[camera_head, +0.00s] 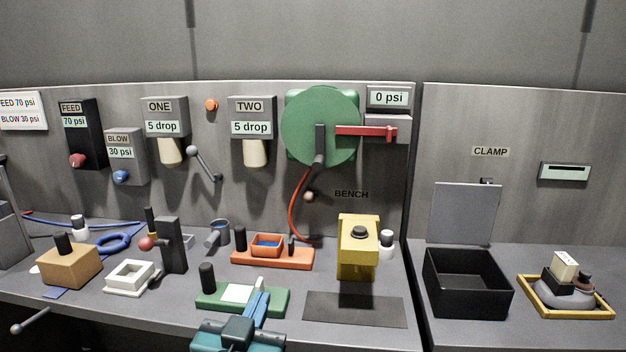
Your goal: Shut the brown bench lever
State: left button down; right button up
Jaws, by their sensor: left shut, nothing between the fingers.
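A small brown knob (309,196) sits on the back panel just left of the BENCH label (351,195), below the green reel. It looks like the end of the bench lever; its shaft and exact angle are too small to tell. My left gripper (262,284) is at the bottom centre, teal with light blue fingers, shut and empty. It is in front of the green block on the bench, well below and left of the knob, touching nothing that I can make out. My right gripper is not in view.
A red hose (293,205) hangs from the green reel (320,125) left of the knob. A red handle (365,131) is above. An orange tray (272,258), a yellow block (358,262) and a green block (212,296) stand on the bench. A dark mat (355,310) is bare.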

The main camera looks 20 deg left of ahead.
aim_at(309, 197)
jog(key=i+j, duration=0.15)
jog(key=i, duration=0.25)
jog(key=i+j, duration=0.1)
jog(key=i, duration=0.25)
jog(key=i+j, duration=0.15)
jog(key=i, duration=0.25)
